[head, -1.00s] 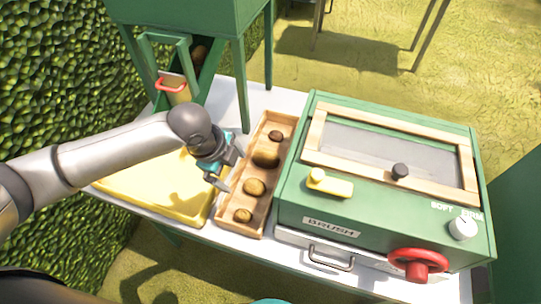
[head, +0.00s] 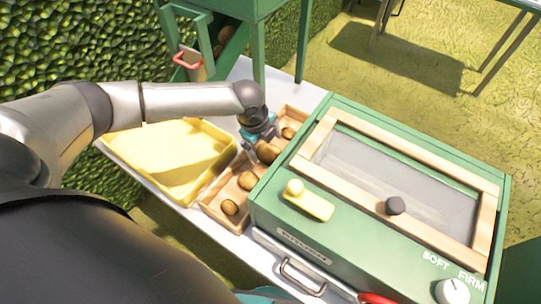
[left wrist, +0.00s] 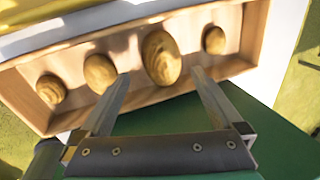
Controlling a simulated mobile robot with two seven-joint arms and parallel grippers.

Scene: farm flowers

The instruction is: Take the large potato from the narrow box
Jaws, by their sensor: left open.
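The narrow wooden box (head: 222,221) stands between the yellow tray and the green machine, with a row of several brown potatoes in it. The large potato (head: 267,153) is second from the far end. In the left wrist view it is the biggest and tallest one (left wrist: 161,57), lying in the box (left wrist: 203,18). My left gripper (head: 255,146) is over the box, close to the large potato. In the left wrist view its open fingers (left wrist: 160,76) point at the large potato, one to either side of it, with nothing held. My right gripper is not in view.
A yellow tray (head: 212,141) lies left of the box. The green brush machine (head: 262,207), with a lidded window, yellow lever and white knob, stands close on the right. A green stand (head: 257,52) and a chute with a red handle (head: 188,58) are at the back.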

